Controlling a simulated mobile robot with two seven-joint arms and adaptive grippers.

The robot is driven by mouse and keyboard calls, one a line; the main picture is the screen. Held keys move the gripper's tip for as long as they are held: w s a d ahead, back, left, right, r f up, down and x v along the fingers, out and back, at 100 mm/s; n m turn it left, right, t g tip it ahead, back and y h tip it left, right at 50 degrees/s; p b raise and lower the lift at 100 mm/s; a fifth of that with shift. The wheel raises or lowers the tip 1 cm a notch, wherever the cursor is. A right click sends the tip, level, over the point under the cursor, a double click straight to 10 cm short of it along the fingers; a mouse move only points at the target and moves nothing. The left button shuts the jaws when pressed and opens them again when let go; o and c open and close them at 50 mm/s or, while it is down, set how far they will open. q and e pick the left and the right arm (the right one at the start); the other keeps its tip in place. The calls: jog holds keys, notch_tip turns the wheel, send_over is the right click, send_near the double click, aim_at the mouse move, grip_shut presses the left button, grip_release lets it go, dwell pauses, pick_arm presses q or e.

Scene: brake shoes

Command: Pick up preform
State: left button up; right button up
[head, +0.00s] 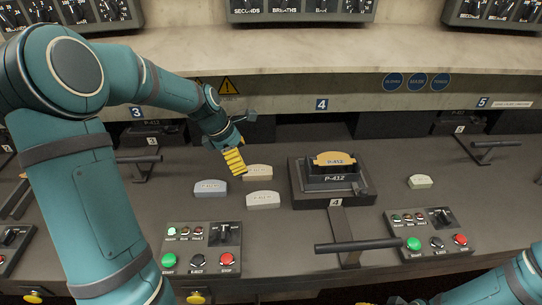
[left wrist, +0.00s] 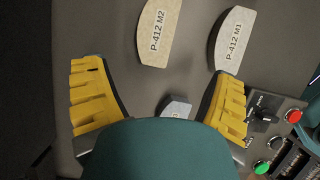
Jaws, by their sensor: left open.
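Several preforms lie flat on the dark bench. A tan preform (head: 258,172), a white preform (head: 263,200) and a blue-grey preform (head: 210,188) form a group at the centre left. In the left wrist view the tan preform (left wrist: 158,32) reads P-412 M2 and the white preform (left wrist: 232,40) reads P-412 M1; the blue-grey preform (left wrist: 175,106) is partly hidden by my wrist. My left gripper (head: 236,161) is above the group, beside the tan preform; its yellow fingers (left wrist: 159,97) are wide apart and empty. My right arm enters at lower right; its gripper is mostly cut off.
A black press fixture (head: 330,183) marked P-412 holds an orange-tan piece (head: 334,159), with a handle bar (head: 360,245) in front. A pale preform (head: 420,181) lies right of it. Button panels (head: 201,248) stand near the front edge; a shelf overhangs the back.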

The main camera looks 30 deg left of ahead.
aim_at(253, 170)
pick_arm(q)
jog(key=shift+w, duration=0.3)
jog(key=shift+w+d+f, duration=0.1)
jog(key=shift+w+f, duration=0.05)
jog(key=shift+f, duration=0.15)
jog(key=shift+s+b+x, duration=0.2)
jog(key=shift+b+x, duration=0.25)
jog(key=shift+x, duration=0.55)
jog(key=x, duration=0.2)
jog(key=b+x, duration=0.1)
jog(key=x, duration=0.1)
jog(key=shift+w+d+f, duration=0.15)
jog(key=shift+w+f, duration=0.1)
jog(key=shift+w, duration=0.2)
pick_arm(e)
jog(key=shift+w+f, duration=0.25)
jog(key=shift+f, duration=0.25)
jog(key=shift+w+f, duration=0.2)
jog(key=shift+f, duration=0.3)
pick_arm(q)
jog(key=c, duration=1.4)
